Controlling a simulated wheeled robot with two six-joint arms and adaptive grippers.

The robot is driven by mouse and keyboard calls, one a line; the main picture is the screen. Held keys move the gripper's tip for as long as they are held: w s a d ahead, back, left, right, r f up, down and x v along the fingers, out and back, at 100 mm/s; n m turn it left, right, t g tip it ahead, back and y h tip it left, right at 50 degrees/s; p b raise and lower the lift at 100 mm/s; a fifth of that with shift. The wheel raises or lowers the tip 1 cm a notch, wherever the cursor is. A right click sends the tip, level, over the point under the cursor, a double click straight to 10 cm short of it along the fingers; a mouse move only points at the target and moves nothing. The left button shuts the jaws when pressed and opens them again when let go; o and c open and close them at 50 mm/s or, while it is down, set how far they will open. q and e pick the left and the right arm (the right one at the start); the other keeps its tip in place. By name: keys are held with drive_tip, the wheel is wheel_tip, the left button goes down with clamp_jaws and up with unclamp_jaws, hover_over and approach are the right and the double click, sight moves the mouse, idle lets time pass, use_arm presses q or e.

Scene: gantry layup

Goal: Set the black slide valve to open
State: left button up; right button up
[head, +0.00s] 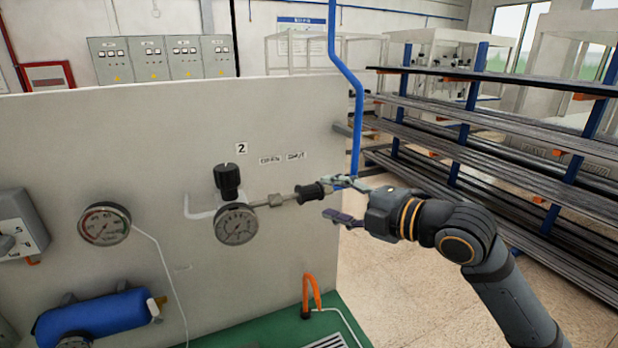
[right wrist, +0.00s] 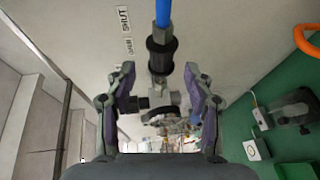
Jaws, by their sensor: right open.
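The black slide valve (head: 311,192) is a ribbed black sleeve on a short horizontal metal pipe in front of the beige panel. In the right wrist view the black sleeve (right wrist: 160,54) sits between a metal nut with a blue hose and a grey fitting. Two small labels (head: 283,158) are on the panel above it; one reads SHUT (right wrist: 123,18) in the right wrist view. My right gripper (head: 326,198) is open, its fingertips near the sleeve's right end, one above and one below. I see no clear contact. My left gripper is out of view.
A pressure gauge (head: 236,224) and a black knob (head: 228,181) are left of the valve. Another gauge (head: 104,223) and a blue cylinder (head: 92,316) are further left. A blue pipe (head: 356,110) drops at the panel's right edge.

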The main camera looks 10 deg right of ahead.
sight(315, 195)
drive_tip(key=shift+w+a+p, duration=0.45)
drive_tip(key=shift+w+p, duration=0.05)
drive_tip(key=shift+p, duration=0.15)
drive_tip(key=shift+p+x, duration=0.65)
drive_tip(key=shift+x, duration=2.2)
drive_tip(key=shift+f, duration=0.2)
drive_tip(key=shift+s, duration=0.1)
clamp_jaws()
